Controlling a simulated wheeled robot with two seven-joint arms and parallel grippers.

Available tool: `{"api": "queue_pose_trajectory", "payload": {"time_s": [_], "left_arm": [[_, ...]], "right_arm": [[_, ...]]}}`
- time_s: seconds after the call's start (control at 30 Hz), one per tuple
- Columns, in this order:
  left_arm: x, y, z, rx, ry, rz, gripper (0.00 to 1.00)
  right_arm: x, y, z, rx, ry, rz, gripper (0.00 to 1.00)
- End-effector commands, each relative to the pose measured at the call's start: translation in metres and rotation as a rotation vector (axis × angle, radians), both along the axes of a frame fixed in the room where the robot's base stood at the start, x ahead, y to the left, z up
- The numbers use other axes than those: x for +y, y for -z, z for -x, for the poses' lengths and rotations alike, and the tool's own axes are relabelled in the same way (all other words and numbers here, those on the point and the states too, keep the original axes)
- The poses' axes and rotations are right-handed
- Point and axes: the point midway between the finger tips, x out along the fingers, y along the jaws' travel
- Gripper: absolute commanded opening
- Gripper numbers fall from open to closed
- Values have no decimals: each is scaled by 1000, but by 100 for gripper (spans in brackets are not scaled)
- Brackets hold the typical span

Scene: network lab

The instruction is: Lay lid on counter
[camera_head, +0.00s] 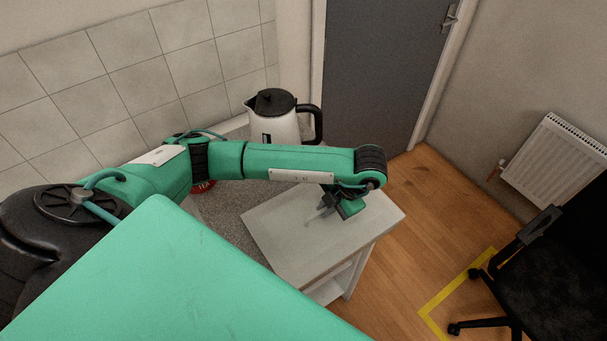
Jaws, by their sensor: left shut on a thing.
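My left gripper (335,208) hangs over the white top of a small unit (283,249), at the end of the green arm from the left. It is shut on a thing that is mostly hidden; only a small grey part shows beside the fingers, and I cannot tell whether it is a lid. The grey speckled counter (228,207) shows left of the white unit, partly behind my arm. A white kettle (279,126) stands at the back with a black lid (270,101) on top. My right gripper is out of view.
A small red thing (203,186) shows under my arm on the counter. A black chair (550,270) and a yellow floor line (447,293) are at the right. A radiator (558,163) and a grey door (378,70) are behind. The white top has bare room.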

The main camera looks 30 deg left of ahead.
Motion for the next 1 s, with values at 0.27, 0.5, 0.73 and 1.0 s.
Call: {"api": "queue_pose_trajectory", "payload": {"time_s": [0.27,0.5,0.73,1.0], "left_arm": [[22,0,9,-1,-1,-1,0],[51,-2,22,0,-3,-2,0],[53,6,23,-2,1,1,0],[53,9,23,-1,0,0,18]], "right_arm": [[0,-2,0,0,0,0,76],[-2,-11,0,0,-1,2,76],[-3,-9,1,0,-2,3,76],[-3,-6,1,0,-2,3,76]]}}
